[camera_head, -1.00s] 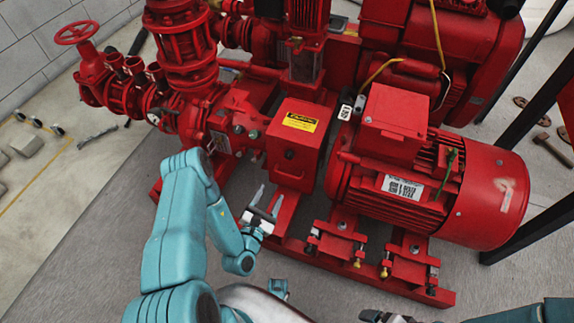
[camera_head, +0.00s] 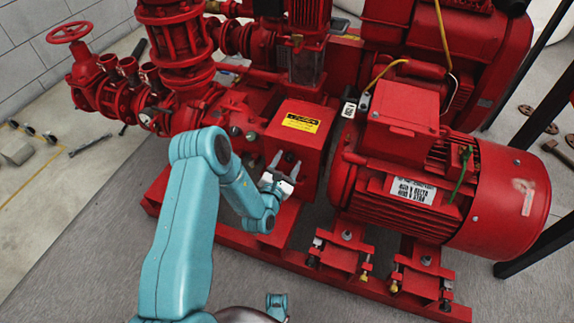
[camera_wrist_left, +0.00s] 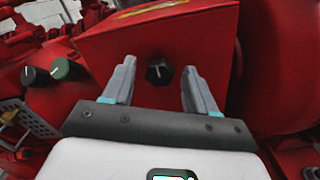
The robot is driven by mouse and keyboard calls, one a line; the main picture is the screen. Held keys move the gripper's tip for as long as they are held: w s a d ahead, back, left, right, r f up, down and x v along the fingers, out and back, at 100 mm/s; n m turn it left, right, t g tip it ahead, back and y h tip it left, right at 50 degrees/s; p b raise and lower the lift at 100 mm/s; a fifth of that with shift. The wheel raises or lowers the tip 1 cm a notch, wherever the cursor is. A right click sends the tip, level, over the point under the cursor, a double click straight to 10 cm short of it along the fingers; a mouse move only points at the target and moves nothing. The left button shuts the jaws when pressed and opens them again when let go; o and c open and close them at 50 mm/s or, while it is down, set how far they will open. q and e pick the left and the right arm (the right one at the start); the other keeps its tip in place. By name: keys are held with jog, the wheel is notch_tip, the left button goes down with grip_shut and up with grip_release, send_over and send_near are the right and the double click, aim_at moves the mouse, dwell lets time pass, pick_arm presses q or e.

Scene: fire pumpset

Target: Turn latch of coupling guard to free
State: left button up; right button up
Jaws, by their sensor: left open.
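The coupling guard (camera_head: 300,140) is a red box with a yellow label, between the pump and the motor. In the left wrist view, the guard (camera_wrist_left: 205,45) fills the middle. Its latch (camera_wrist_left: 158,70) is a small black knob with a white line, on the front face. My left gripper (camera_head: 285,162) is in front of that face, open and empty. In the left wrist view, the fingertips of my left gripper (camera_wrist_left: 155,75) stand on either side of the knob, seemingly still short of it. In the head view the knob cannot be made out. My right gripper is not in view.
The red motor (camera_head: 440,190) stands right of the guard. Red pump pipework (camera_head: 175,60) is to the left. A dark and a green knob (camera_wrist_left: 65,68) sit left of the guard. The red base frame (camera_head: 330,262) runs below. Grey floor is free in front.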

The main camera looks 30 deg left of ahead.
pick_arm(q)
jog(key=shift+w, duration=0.1)
jog(key=c, duration=1.1)
jog(key=shift+o, duration=0.2)
jog(key=shift+n, duration=0.3)
jog(key=n+p, duration=0.2)
jog(key=n, duration=0.1)
jog(key=shift+a+r+n+p, duration=0.1)
jog(key=shift+n+p, duration=0.2)
jog(key=n+p, duration=0.2)
jog(key=n, duration=0.2)
jog(key=shift+a+n, duration=0.1)
jog(key=shift+n, duration=0.2)
jog(key=n+p, duration=0.1)
jog(key=n, duration=0.3)
jog(key=shift+f, duration=0.2)
jog(key=shift+f+n+p, duration=0.15)
jog(key=shift+n+p, duration=0.5)
jog(key=shift+n, duration=1.85)
